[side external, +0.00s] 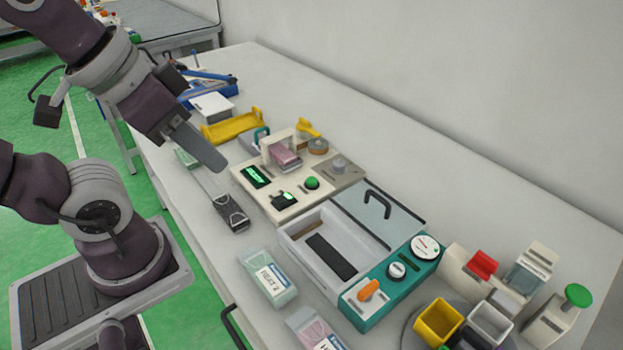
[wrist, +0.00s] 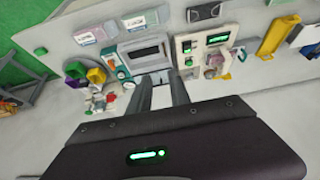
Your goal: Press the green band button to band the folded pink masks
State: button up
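The banding station (side external: 272,207) is a beige block on the table with lit green displays. The folded pink masks (side external: 285,158) lie in its upright frame, and they also show in the wrist view (wrist: 213,61). The green band button (side external: 312,183) is a round green cap on the station's front right part; it also shows in the wrist view (wrist: 188,63). My gripper (side external: 217,165) is above the table, left of the station and apart from the button. In the wrist view its two fingers (wrist: 161,78) stand apart with nothing between them.
A teal-fronted tray unit (side external: 390,298) with a grey lid, dials and an orange lever stands right of the station. Mask packs (side external: 268,278) lie at the front edge. Yellow and white cups (side external: 437,322) stand at right. A yellow holder (side external: 230,128) is behind. The far table strip is clear.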

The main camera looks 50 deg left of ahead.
grip_shut()
dwell(1.4)
